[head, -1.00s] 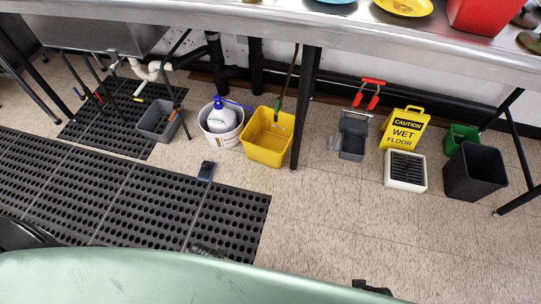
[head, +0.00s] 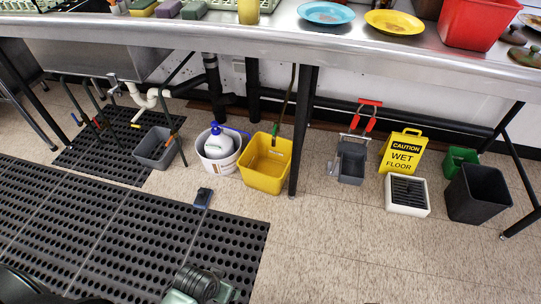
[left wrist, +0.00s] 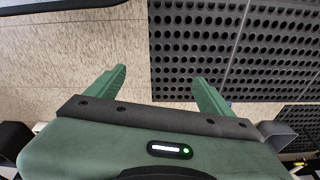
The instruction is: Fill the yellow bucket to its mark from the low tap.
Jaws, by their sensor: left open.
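The yellow bucket (head: 262,178) stands upright on the floor under the steel counter, left of a black table leg. A long dark stick with a green part (head: 276,129) rises at its far side; I cannot tell whether it is inside. No fill mark or water can be made out. A small grey fitting (head: 113,79) below the sink, beside white drain pipe, may be the low tap. My left gripper (left wrist: 160,78) shows in the left wrist view, its green fingers apart with nothing between them, above floor and black mat. My right gripper is not in view.
A white bucket with a blue-topped jug (head: 219,158) stands just left of the yellow bucket. A grey caddy (head: 155,150) is farther left. Black perforated mats (head: 110,225) cover the left floor. A wet-floor sign (head: 403,153) stands right. The floor at lower right is clear.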

